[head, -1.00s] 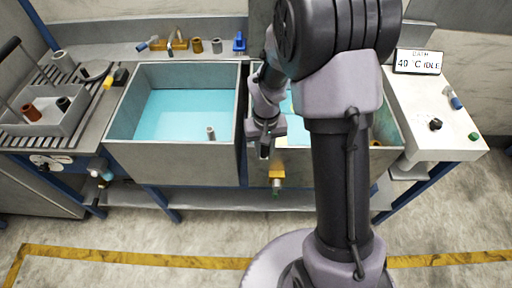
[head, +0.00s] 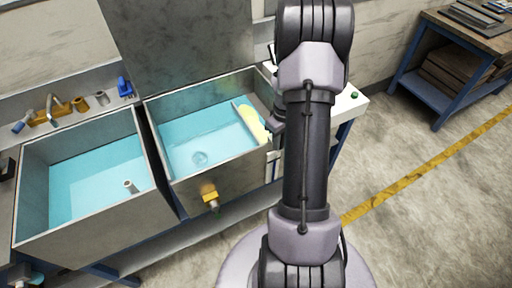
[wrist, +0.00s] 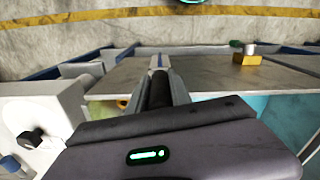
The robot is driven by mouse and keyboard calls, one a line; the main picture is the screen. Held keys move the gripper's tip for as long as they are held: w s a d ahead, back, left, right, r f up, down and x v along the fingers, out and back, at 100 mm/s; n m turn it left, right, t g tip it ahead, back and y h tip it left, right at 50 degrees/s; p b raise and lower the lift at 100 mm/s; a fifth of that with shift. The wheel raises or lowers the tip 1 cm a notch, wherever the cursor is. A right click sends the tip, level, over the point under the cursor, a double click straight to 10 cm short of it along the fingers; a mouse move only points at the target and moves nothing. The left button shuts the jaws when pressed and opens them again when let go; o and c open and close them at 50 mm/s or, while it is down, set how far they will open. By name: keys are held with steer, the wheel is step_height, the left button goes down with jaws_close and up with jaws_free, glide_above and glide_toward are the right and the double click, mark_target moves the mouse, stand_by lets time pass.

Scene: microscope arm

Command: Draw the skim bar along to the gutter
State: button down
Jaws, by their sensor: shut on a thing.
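The skim bar (head: 246,127) lies across the right tank, near its right end, in the head view. Pale yellow scum (head: 254,122) is gathered beside it on the right. My gripper is mostly hidden behind my arm in the head view. In the wrist view my gripper (wrist: 158,68) is shut, with a dark part of the bar (wrist: 158,94) between its fingers. The gutter (head: 264,98) is at the tank's right end, partly hidden by my arm. A copper ring (wrist: 122,103) shows there in the wrist view.
Blue water (head: 195,138) left of the bar looks clear of scum, with a round shape in it. A yellow valve (head: 210,196) sticks out from the tank front. The left tank (head: 60,215) stands alongside. A workbench (head: 465,50) is at the far right.

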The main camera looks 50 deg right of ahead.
steer(key=s+d, duration=0.2)
steer(key=d, duration=0.4)
steer(key=shift+d+p, duration=0.4)
steer(key=shift+p, duration=0.05)
steer(key=c, duration=1.2)
jaws_free()
steer(key=shift+o, duration=0.2)
step_height(320, 180, up, 18)
steer(key=p, duration=0.4)
steer(key=shift+f, duration=0.25)
steer(key=shift+a, duration=0.1)
